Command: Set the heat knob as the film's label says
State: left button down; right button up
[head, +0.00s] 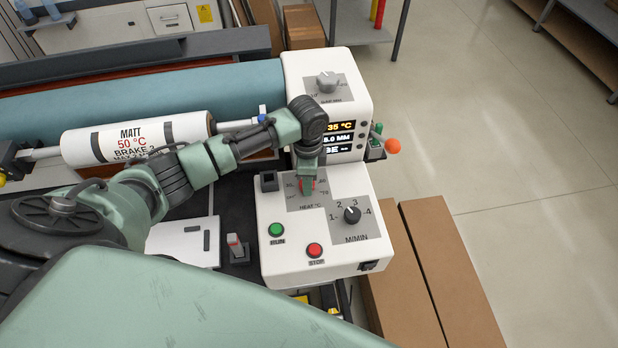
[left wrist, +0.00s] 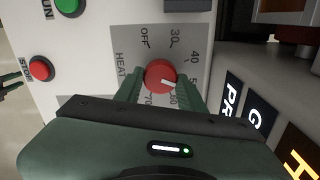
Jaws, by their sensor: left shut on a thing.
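The red heat knob (left wrist: 160,75) sits on a grey dial plate (left wrist: 125,42) with OFF, 30, 40 and higher marks. The display (head: 339,126) shows 35 °C, possibly partly covered.
The white control box (head: 268,213) also holds a green RUN button (head: 276,230), a red STOP button (head: 314,250) and a black M/MIN knob (head: 352,214). A grey upper knob (head: 327,82) is behind my left wrist. Cardboard boxes (head: 452,270) stand at the right.

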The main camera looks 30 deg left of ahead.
pick_arm(q)
jog(key=shift+w+a+r, duration=0.1)
jog(key=shift+w+r, duration=0.2)
jog(key=shift+r, duration=0.05)
jog(key=c, duration=1.1)
grip_release()
jog(key=shift+c, duration=0.2)
jog(key=shift+o, duration=1.4)
jog(key=shift+s+f, duration=0.15)
jog(key=shift+r+b, duration=0.3)
jog(key=shift+r, duration=0.15)
notch_tip(320, 180, up, 6)
jog(key=shift+f+b, duration=0.25)
jog(key=shift+b, duration=0.6)
jog(key=shift+r, duration=0.75)
